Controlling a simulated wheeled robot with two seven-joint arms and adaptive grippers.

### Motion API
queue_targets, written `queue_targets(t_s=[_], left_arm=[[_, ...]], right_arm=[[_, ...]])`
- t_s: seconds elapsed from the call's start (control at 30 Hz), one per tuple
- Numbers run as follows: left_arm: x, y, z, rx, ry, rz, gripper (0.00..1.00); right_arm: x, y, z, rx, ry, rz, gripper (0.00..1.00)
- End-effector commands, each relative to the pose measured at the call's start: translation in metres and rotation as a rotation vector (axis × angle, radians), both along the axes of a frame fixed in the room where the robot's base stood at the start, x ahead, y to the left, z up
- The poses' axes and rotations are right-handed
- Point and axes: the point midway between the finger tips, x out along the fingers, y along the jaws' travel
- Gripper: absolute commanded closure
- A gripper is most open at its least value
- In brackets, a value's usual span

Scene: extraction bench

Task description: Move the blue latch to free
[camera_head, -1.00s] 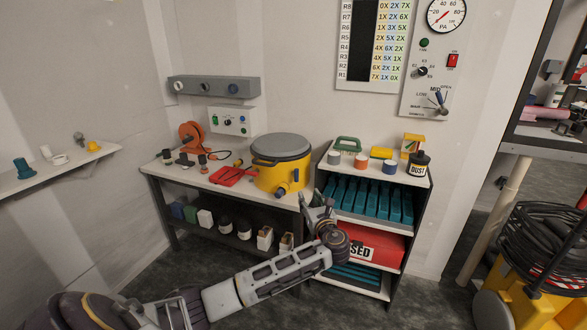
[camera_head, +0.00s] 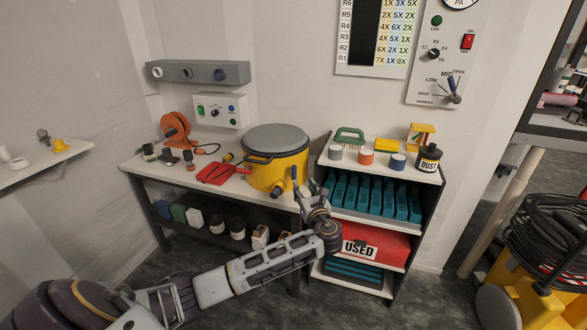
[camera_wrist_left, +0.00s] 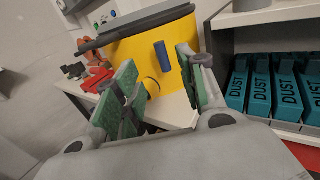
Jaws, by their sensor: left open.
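The blue latch (camera_wrist_left: 162,56) is a short upright blue bar on the front of the yellow canister (camera_wrist_left: 135,60), seen between my left fingers in the left wrist view. In the head view the latch (camera_head: 294,173) is a small blue piece on the right side of the canister (camera_head: 272,171), which has a grey lid (camera_head: 276,138). My left gripper (camera_head: 312,192) is at the bench's right front corner, just in front of the canister. Its green-padded fingers (camera_wrist_left: 155,88) are open with nothing between them in contact. My right gripper is out of view.
The canister stands on a bench (camera_head: 215,187) with a red tray (camera_head: 215,173) and an orange reel (camera_head: 175,130). A shelf unit (camera_head: 435,176) with teal boxes (camera_head: 375,195) and a red box (camera_head: 375,243) stands close on the right.

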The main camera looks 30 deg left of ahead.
Motion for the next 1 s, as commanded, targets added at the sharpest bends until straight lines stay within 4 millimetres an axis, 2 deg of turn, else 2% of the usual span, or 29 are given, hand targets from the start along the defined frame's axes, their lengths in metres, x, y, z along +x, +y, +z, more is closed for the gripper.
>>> queue_targets(t_s=[0.43, 0.67, 1.0], left_arm=[[0.009, 0.009, 0.000, 0.001, -0.001, 0.001, 0.59], [0.026, 0.029, 0.000, 0.001, -0.001, 0.003, 0.59], [0.056, 0.062, -0.001, 0.001, -0.001, 0.003, 0.59]], right_arm=[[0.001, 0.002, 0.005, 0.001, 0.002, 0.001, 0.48], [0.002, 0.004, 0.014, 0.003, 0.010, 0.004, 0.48], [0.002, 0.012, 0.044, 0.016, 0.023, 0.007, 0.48]])
